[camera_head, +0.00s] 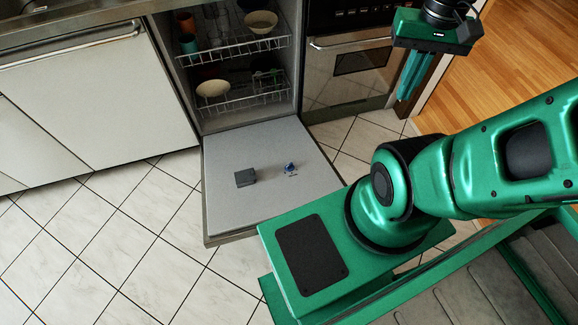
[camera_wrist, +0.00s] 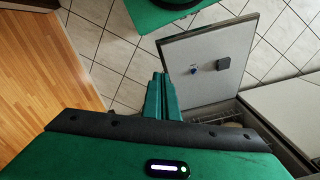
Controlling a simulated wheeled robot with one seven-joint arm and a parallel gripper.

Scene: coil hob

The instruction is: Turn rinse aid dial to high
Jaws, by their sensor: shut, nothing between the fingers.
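The rinse aid dial (camera_head: 290,167) is a small blue knob on the inner face of the open dishwasher door (camera_head: 285,205), with small marks beside it that are too small to read. It also shows in the wrist view (camera_wrist: 194,69). A dark grey box (camera_head: 245,177), likely the detergent dispenser, sits left of the dial. It shows in the wrist view too (camera_wrist: 223,63). My gripper (camera_head: 408,92) is up at the right, in front of the oven side, well away from the dial. Its green fingers (camera_wrist: 161,82) are together and empty.
The dishwasher racks (camera_head: 240,100) hold several cups and bowls behind the lowered door. An oven (camera_head: 350,65) stands right of the dishwasher, and a white cabinet (camera_head: 100,95) stands left. Tiled floor (camera_head: 120,245) is clear left of the door.

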